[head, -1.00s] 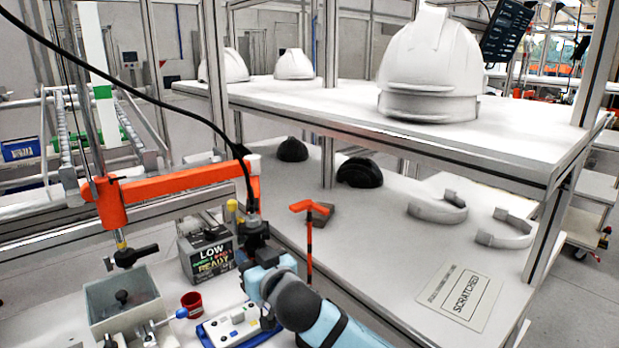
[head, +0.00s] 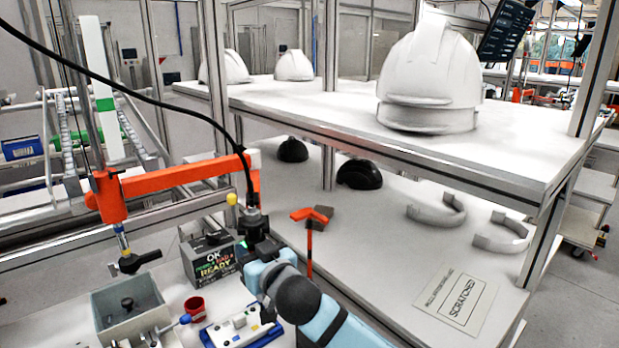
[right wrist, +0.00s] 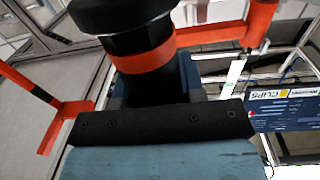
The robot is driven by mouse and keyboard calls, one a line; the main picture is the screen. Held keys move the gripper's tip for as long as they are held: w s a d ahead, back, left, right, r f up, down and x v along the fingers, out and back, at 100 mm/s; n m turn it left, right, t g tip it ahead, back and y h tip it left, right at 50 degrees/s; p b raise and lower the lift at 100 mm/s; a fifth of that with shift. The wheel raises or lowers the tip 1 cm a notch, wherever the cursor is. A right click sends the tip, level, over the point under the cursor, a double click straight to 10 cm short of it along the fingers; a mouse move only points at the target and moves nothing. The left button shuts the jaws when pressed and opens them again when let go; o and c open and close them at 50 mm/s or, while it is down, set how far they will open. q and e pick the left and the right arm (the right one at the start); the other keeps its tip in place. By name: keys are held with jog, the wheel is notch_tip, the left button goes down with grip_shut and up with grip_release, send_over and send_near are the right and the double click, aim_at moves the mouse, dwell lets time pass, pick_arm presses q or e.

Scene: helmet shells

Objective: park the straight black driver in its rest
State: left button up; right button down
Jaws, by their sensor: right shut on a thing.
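The straight black driver (head: 255,220) stands upright in my right gripper (head: 259,250), with a black cable rising from its top. In the right wrist view, the driver (right wrist: 145,55) shows a black body with an orange band; the dark jaws (right wrist: 158,105) are shut around it. An orange forked rest (head: 311,214) on a thin post stands just right of the driver in the head view, apart from it. An orange bracket also shows at left in the right wrist view (right wrist: 68,115). The driver's lower end is hidden by my gripper. My left gripper is out of view.
An orange arm (head: 180,182) reaches behind the driver. A display box (head: 210,260), grey bin (head: 130,310), red cup (head: 194,305) and blue-based fixture (head: 240,330) stand left. The shelf's edge and upright (head: 328,165) are close on the right.

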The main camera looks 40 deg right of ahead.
jog(key=shift+r+p, duration=0.85)
jog(key=shift+r, duration=0.35)
